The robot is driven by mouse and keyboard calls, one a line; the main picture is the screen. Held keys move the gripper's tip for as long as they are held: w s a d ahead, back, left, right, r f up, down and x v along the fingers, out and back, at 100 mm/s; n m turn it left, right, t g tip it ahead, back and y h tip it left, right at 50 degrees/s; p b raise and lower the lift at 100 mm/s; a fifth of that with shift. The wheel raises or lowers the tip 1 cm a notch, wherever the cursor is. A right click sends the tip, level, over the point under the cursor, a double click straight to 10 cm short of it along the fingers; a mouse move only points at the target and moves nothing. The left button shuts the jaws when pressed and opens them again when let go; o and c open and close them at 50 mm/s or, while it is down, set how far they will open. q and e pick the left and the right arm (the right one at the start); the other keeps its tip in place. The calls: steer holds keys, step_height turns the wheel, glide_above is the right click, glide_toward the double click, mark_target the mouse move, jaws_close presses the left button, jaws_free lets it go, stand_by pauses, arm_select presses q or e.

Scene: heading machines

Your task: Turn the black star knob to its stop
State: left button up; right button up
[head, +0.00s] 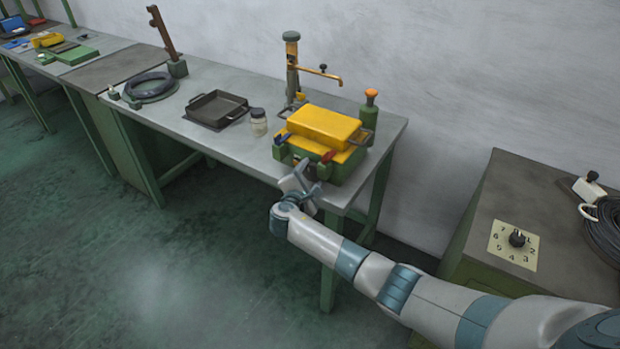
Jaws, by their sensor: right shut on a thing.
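My right gripper (298,184) reaches in from the lower right. Its fingers are at the front of the green machine body (350,165) with the yellow cover (324,125), at the near edge of the bench. It is shut on a small part there, which I take to be the black star knob. The gripper hides most of that part, so its shape and how far it is turned do not show. My left gripper is not in view.
Blue (283,138) and red (328,156) levers sit close to my right gripper. A jar (259,122) and a black tray (216,109) stand left on the bench (227,146). A numbered dial (517,240) lies on the right cabinet (482,208). The floor in front is clear.

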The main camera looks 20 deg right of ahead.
steer(key=f+m+t+b, duration=0.1)
steer(key=b, duration=0.2)
steer(key=shift+m, duration=0.3)
steer(key=shift+s+r+m+b, duration=0.1)
steer(key=shift+r+m+b, duration=0.2)
steer(key=shift+m+b, duration=0.15)
steer(key=o, duration=0.8)
steer(key=shift+d, duration=0.1)
